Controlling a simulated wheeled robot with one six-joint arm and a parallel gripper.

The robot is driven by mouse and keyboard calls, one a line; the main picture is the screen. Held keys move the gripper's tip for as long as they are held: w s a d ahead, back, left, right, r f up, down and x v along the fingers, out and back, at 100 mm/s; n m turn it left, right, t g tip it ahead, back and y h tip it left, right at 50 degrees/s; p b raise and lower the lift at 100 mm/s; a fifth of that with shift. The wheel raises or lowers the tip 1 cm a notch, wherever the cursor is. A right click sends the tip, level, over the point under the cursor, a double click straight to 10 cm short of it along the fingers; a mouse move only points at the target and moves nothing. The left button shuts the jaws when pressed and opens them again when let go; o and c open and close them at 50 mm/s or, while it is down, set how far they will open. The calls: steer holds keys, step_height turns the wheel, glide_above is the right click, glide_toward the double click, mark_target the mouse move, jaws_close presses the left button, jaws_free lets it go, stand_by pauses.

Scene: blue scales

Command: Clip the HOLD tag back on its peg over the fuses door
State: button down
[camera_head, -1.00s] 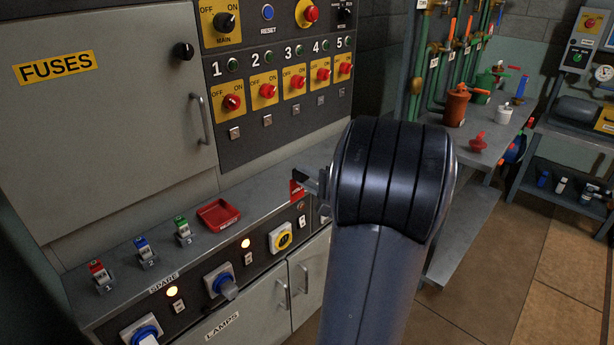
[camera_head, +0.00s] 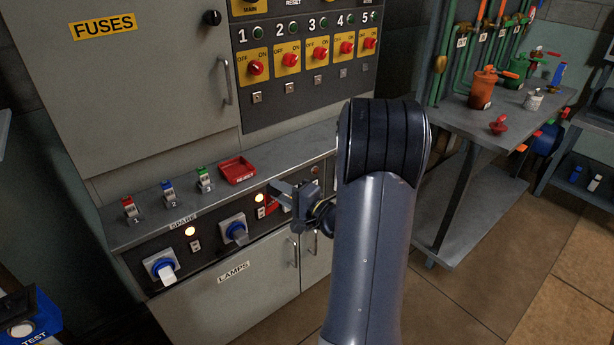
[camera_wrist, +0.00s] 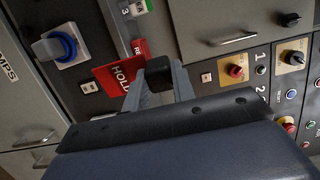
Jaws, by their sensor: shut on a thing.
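My gripper (camera_head: 281,192) is shut on the red HOLD tag (camera_head: 271,206), in front of the bench's front panel. In the wrist view the tag (camera_wrist: 118,76) sticks out to the left of the fingertips (camera_wrist: 155,78), its white lettering tilted. The FUSES door (camera_head: 135,90) is a large grey door at upper left, with a yellow FUSES label (camera_head: 103,25) and a handle on its right side. A black knob (camera_head: 212,17) shows at its upper right; I cannot tell if this is the peg. The door's top is out of view.
A grey bench ledge (camera_head: 215,206) below the door carries a red tray (camera_head: 238,169) and several small coloured padlock-like pieces. Blue plug sockets (camera_head: 234,229) jut from the front panel. The breaker panel (camera_head: 305,70) stands right of the door. A pipe bench (camera_head: 480,115) stands farther right.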

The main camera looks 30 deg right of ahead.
steer(key=a+f+n+y, duration=0.1)
steer(key=a+f, duration=0.4)
steer(key=a, duration=0.3)
steer(key=a+f+n+g+y, duration=0.1)
steer(key=a+f+y, duration=0.1)
steer(key=a+f, duration=0.2)
steer(key=a, duration=0.3)
steer(key=shift+w+a+f+g, duration=0.3)
steer(key=shift+w+a+f, duration=0.1)
steer(key=shift+f, duration=0.1)
